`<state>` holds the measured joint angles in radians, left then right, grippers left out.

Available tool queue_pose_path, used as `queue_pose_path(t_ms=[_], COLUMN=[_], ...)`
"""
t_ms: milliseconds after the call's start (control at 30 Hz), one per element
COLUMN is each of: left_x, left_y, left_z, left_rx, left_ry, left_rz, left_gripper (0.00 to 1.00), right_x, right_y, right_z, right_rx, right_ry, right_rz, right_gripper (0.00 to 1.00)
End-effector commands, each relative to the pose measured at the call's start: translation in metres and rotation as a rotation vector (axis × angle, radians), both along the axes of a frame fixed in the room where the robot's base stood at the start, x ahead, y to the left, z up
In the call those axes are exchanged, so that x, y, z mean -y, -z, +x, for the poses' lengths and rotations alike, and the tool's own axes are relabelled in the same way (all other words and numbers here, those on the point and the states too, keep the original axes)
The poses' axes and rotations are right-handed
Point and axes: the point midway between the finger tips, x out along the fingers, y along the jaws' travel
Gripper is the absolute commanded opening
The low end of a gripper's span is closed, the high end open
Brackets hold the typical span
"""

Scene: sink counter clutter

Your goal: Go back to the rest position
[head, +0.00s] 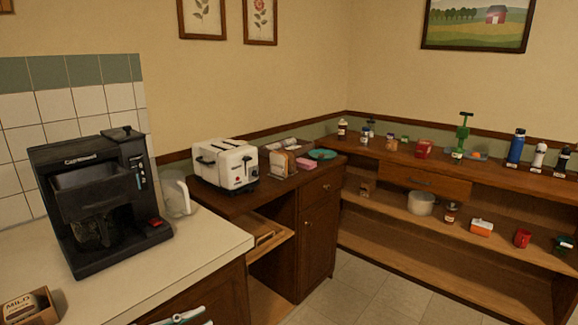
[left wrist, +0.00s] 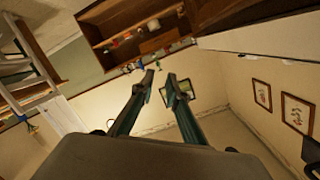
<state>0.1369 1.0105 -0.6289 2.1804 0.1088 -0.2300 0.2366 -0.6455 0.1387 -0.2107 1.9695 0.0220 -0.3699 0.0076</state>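My left gripper (left wrist: 161,82) shows in the left wrist view. Its two dark teal fingers are apart, with nothing held between them. The fingers point into the room, and the tips look clear of any surface. My right gripper is in neither view. The task names no object.
A black coffee maker (head: 100,200) stands on the pale counter (head: 205,250) at left. A white toaster (head: 226,165) stands on the brown cabinet beyond. Bottles and small goods fill the shelf unit (head: 400,247) at right. Tiled floor (head: 375,290) is clear in front of it.

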Motion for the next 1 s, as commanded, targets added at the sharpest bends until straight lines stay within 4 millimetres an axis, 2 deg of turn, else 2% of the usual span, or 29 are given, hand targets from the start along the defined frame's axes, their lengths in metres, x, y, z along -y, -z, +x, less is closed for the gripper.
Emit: queue_pose_path(t_ms=[33,100,267,367,500,600,700,800,1000], left_x=[0.008,0.014,0.018,0.015,0.007,0.001,-0.003,-0.006,-0.006], left_y=[0.019,0.044,0.106,0.150,0.213,0.249,0.271,0.283,0.287], left_z=[-0.006,-0.012,-0.035,-0.059,-0.105,-0.139,-0.165,-0.179,-0.184], left_rx=[-0.035,-0.075,-0.191,-0.278,-0.416,-0.502,-0.559,-0.591,-0.601], left_ry=[-0.027,-0.074,-0.206,-0.304,-0.448,-0.532,-0.588,-0.618,-0.627], left_rz=[-0.042,-0.082,-0.161,-0.194,-0.219,-0.221,-0.218,-0.214,-0.211], left_gripper=[0.14,0.14,0.14,0.14,0.14,0.14,0.14,0.14,0.14], right_x=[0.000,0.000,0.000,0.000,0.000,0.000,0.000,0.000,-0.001], right_y=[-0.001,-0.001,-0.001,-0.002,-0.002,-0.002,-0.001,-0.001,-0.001], right_z=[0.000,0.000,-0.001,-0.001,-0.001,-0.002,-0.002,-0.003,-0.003], right_rx=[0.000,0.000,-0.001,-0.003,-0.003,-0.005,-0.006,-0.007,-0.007], right_ry=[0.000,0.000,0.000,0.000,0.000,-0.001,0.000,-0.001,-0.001], right_rz=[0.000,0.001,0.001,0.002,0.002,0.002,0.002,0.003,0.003], right_gripper=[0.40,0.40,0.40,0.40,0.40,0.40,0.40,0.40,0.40])
